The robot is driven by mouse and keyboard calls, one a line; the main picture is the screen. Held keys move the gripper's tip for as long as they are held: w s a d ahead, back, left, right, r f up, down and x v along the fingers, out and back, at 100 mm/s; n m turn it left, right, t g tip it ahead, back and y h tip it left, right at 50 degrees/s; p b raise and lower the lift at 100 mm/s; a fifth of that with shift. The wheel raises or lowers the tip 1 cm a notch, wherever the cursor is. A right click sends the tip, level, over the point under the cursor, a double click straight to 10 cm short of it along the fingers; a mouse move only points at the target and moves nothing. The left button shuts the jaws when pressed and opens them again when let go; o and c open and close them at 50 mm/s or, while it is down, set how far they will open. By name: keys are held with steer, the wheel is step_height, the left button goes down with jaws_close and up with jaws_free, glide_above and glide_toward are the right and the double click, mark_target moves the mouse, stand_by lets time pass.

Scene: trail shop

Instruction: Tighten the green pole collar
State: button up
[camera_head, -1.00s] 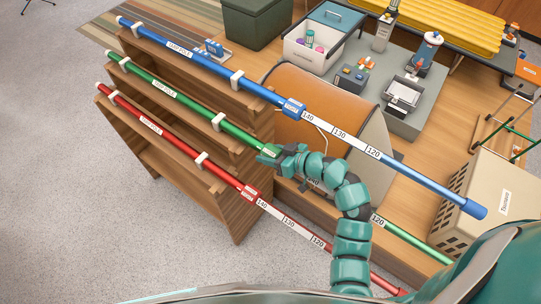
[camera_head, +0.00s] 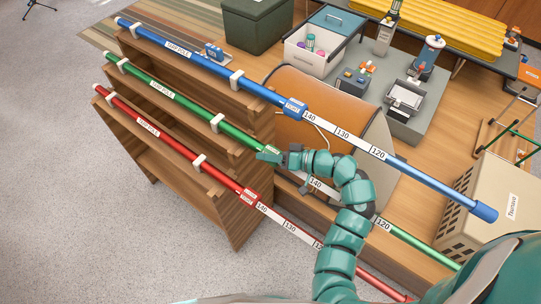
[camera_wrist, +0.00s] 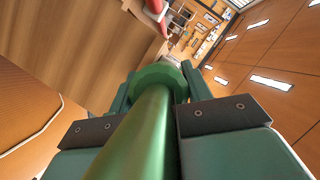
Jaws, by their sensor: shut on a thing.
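The green pole (camera_head: 165,91) rests across a wooden rack, between the blue pole (camera_head: 185,57) above and the red pole (camera_head: 150,130) below. Its green collar (camera_head: 273,150) is at my gripper (camera_head: 270,157) in the head view, partly covered by the gripper. In the wrist view the collar (camera_wrist: 160,76) is a thicker green ring around the pole, and the pole (camera_wrist: 143,135) runs down between my fingers. The gripper (camera_wrist: 155,95) is shut on the collar, one finger on each side. Its grip on the far side is hidden. A 140 mark shows on the pole's white scale beyond my wrist.
The wooden rack (camera_head: 215,195) holds the poles on white clips. A brown rounded case (camera_head: 300,115) stands just behind my wrist. A beige crate (camera_head: 495,205) is at the right, by the blue pole's end. Grey floor lies open at the left.

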stand_by(0.3)
steer(key=o, duration=1)
steer(key=shift+c, duration=0.2)
